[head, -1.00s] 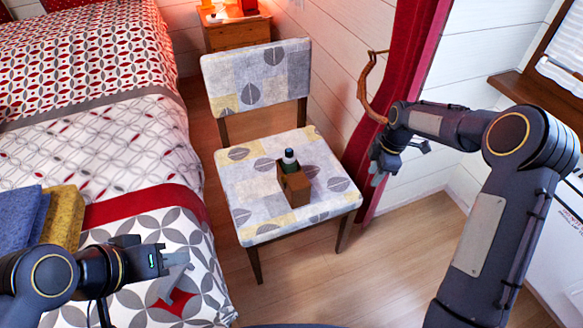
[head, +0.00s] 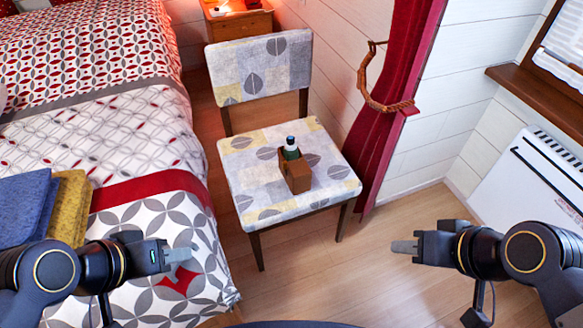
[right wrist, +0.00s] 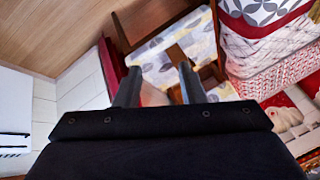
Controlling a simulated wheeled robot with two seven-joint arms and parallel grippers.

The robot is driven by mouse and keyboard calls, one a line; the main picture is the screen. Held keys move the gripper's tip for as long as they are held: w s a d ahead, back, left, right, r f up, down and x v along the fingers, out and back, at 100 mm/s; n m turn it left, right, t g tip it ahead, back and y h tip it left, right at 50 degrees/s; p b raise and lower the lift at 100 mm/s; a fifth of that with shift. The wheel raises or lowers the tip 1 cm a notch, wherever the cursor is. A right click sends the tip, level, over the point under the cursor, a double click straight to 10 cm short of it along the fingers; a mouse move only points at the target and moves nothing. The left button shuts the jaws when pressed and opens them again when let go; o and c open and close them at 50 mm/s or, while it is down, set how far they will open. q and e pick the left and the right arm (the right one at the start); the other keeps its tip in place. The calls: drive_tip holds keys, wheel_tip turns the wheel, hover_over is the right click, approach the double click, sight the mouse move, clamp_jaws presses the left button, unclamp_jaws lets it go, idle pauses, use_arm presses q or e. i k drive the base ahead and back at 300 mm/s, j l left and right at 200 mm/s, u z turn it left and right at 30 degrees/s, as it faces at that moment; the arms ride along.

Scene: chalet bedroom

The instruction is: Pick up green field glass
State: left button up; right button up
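A small dark green, bottle-like item with a pale band (head: 291,148) stands upright on the chair seat, in or just behind a small brown box (head: 298,175). Its lower part is hidden by the box. I see no other green thing that could be the field glass. My right gripper (head: 404,247) is empty, well to the right of the chair and apart from it. In the right wrist view its two fingers (right wrist: 159,82) stand apart. My left gripper (head: 180,256) is in front of the bed's corner, away from the chair; its finger gap is not clear.
The chair (head: 270,208) has a patterned seat and backrest. The bed (head: 130,130) is on the left, with folded blue and yellow towels (head: 68,205). A red curtain (head: 377,160) hangs right of the chair. The wooden floor (head: 345,270) in front is clear.

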sight(289, 155)
drive_tip(key=k+u, duration=0.15)
drive_tip(key=u, duration=0.2)
drive_tip(key=k+u, duration=0.2)
drive_tip(key=u, duration=0.15)
drive_tip(key=k+j+u, duration=0.15)
drive_tip(key=u, duration=0.2)
drive_tip(key=i+l+u, duration=0.3)
drive_tip(key=l, duration=0.35)
drive_tip(key=i+l+u, duration=0.15)
drive_tip(key=l, duration=0.2)
drive_tip(key=i+l+u, duration=0.15)
drive_tip(key=l, duration=0.25)
